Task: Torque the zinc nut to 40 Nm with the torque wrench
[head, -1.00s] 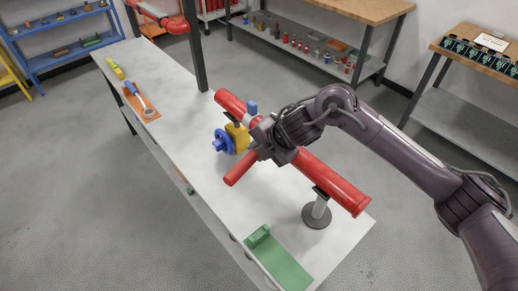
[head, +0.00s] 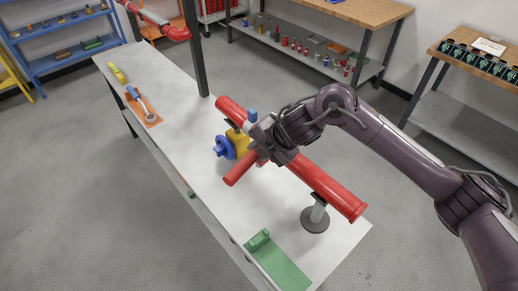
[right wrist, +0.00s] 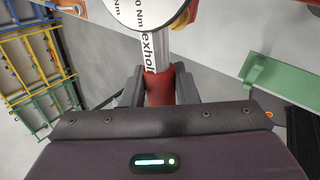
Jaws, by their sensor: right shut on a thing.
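My right gripper (head: 256,158) is shut on the red handle (right wrist: 160,88) of the torque wrench. In the right wrist view the handle sits between the fingers. A silver shaft (right wrist: 156,48) with lettering runs from it to a round white dial (right wrist: 145,8) marked Nm, cut off at the top edge. My gripper and arm hide the wrench head. I cannot make out the zinc nut. My left gripper is not in view.
A thick red pipe (head: 330,189) runs above the white table (head: 200,115), held by a stand (head: 315,218). A green mat (head: 279,268) lies at the near end. A blue-handled tool (head: 139,99) lies on an orange mat at the far end.

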